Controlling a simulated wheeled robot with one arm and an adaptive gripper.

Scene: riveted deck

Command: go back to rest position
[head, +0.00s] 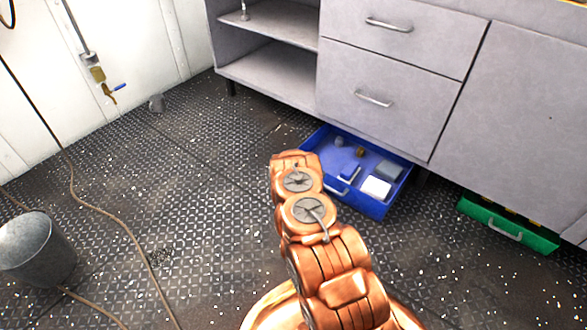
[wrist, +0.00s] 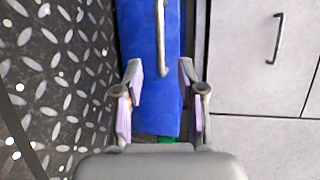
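My gripper (wrist: 160,78) is open and empty in the wrist view, its two purple-padded fingers apart. A blue drawer front (wrist: 150,110) with a metal handle (wrist: 163,40) shows between and beyond the fingers; I cannot tell how far off it is. In the head view my copper arm (head: 330,240) reaches forward towards the blue drawer (head: 368,204), and the gripper is hidden behind the arm. The blue drawer is out below the grey cabinet.
The blue drawer holds a white block (head: 376,188), a grey block (head: 389,169) and small items. A green drawer (head: 508,230) sits low to the right. The grey cabinet (head: 390,60) stands behind. A metal bucket (head: 38,250) and hose (head: 115,215) lie left on the open deck.

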